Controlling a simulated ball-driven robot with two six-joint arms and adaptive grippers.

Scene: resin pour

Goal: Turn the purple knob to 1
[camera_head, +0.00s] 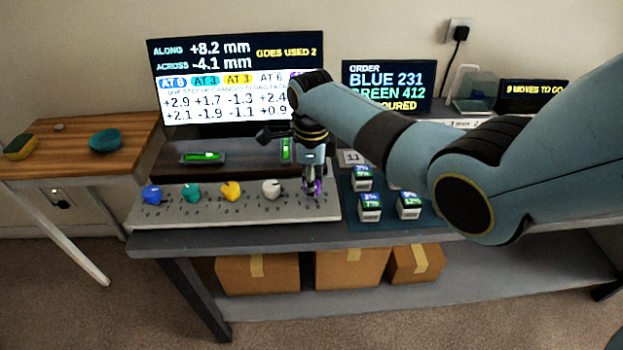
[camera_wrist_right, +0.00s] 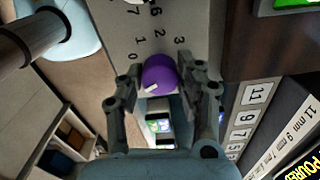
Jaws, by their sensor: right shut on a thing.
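The purple knob (camera_head: 318,187) is the rightmost in a row of knobs on the pale panel (camera_head: 240,210). My right gripper (camera_head: 311,182) comes down over it and is shut on it, covering part of it. In the right wrist view the purple knob (camera_wrist_right: 158,74) sits between the two fingers of my right gripper (camera_wrist_right: 162,82). A short white mark shows at its lower left edge. Printed numbers 0, 1, 2 and 3 (camera_wrist_right: 160,33) lie above it in that view. The mark does not point at the 1 there. My left gripper is not in view.
Blue (camera_head: 152,194), teal (camera_head: 191,193), yellow (camera_head: 230,191) and white (camera_head: 271,188) knobs stand left along the panel. A screen (camera_head: 237,80) stands behind; its purple label is mostly hidden by my arm. Small labelled boxes (camera_head: 370,207) sit on a dark mat to the right.

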